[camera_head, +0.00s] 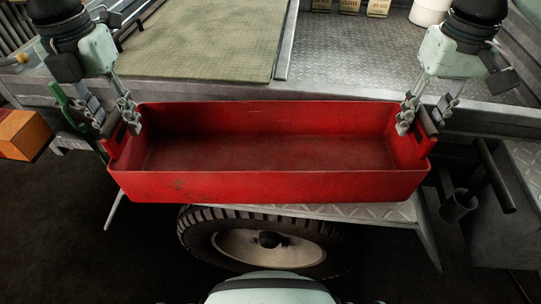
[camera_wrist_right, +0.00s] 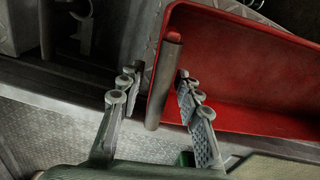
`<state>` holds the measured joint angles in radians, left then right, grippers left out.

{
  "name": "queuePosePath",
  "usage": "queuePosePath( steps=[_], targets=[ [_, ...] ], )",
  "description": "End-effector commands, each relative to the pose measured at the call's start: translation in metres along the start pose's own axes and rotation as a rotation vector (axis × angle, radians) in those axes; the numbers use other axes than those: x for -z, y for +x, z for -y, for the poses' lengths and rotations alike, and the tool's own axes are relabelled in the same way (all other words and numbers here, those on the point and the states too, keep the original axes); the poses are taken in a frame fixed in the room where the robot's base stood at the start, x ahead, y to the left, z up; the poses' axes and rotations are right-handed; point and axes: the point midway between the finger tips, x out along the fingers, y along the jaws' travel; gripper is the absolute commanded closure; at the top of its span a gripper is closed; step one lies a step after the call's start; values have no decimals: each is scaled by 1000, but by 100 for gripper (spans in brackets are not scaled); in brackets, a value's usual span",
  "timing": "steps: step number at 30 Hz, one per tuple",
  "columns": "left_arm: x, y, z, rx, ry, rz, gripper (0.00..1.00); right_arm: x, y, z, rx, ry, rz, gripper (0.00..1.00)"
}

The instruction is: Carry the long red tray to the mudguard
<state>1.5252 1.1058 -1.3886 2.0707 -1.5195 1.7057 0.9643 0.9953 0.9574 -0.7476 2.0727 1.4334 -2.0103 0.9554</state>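The long red tray (camera_head: 270,187) is empty and spans the middle of the head view, looking level. Below its front edge shows the diamond-plate mudguard (camera_head: 365,212) over a wheel; whether the tray touches it I cannot tell. My left gripper (camera_head: 112,112) is at the tray's left end, one finger inside the wall and one outside, around the end handle. My right gripper (camera_head: 424,114) is likewise around the right handle. In the right wrist view, the right fingers (camera_wrist_right: 156,90) stand apart with the dark handle (camera_wrist_right: 165,80) between them, a gap showing on the left.
The wheel (camera_head: 268,245) is below the tray. Behind is a metal deck with a green mat (camera_head: 205,40), small bags (camera_head: 349,6) and a white bucket (camera_head: 430,10). An orange box (camera_head: 22,134) is at left. A dark holder with a tube (camera_head: 495,175) is close at right.

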Motion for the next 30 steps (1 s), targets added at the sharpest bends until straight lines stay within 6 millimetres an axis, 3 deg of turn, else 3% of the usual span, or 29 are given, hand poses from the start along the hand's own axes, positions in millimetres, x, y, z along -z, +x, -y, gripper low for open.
queuePosePath(
  steps=[9, 15, 23, 30],
  targets=[
    [-1, -67, 0, 1, -1, 5, 66, 0, 0, 0, 1, -1, 0, 66],
    [-1, -98, 0, -1, -1, 3, 66, 0, 0, 0, 1, -1, 0, 66],
    [0, -110, 0, -2, 0, 1, 66, 1, -9, 0, 0, -1, -4, 66],
    [0, -110, 0, -1, -1, 1, 66, 2, -47, 0, 0, 0, -8, 66]
  ],
)
